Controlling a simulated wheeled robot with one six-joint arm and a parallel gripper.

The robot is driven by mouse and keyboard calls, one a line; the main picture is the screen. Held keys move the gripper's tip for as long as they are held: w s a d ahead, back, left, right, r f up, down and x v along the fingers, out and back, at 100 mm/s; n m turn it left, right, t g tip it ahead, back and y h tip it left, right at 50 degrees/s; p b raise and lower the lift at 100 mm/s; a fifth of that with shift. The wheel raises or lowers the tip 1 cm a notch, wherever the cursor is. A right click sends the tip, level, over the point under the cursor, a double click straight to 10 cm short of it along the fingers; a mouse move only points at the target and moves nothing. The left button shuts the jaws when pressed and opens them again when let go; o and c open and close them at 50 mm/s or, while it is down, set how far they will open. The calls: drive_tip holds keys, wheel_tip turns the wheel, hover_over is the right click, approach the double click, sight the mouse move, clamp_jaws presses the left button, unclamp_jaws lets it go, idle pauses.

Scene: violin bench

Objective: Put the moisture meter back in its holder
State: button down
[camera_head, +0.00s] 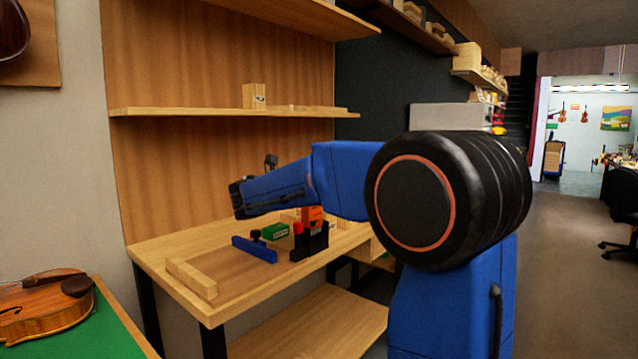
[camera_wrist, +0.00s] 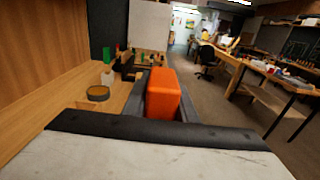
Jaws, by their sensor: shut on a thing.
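In the wrist view my gripper (camera_wrist: 163,103) is shut on an orange block, which I take to be the moisture meter (camera_wrist: 164,88). It stands between the two dark fingers. In the head view my blue arm reaches left over the bench, and the fingers are not clearly seen. A black stand (camera_head: 310,244) is on the bench below the arm, with a red piece (camera_head: 297,228) and an orange piece (camera_head: 312,215) at it. I cannot tell whether that orange piece is the held meter, or which stand is its holder.
On the wooden bench (camera_head: 160,256) are a blue tool (camera_head: 254,250), a green box (camera_head: 275,232) and a wooden block (camera_head: 191,277). The wrist view shows a round jar (camera_wrist: 98,93) at left. A violin (camera_head: 40,303) lies on a green surface at left. A shelf (camera_head: 200,112) hangs above.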

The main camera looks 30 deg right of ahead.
drive_tip(key=shift+f, duration=1.5)
drive_tip(key=c, duration=1.4)
unclamp_jaws()
drive_tip(key=shift+o, duration=0.2)
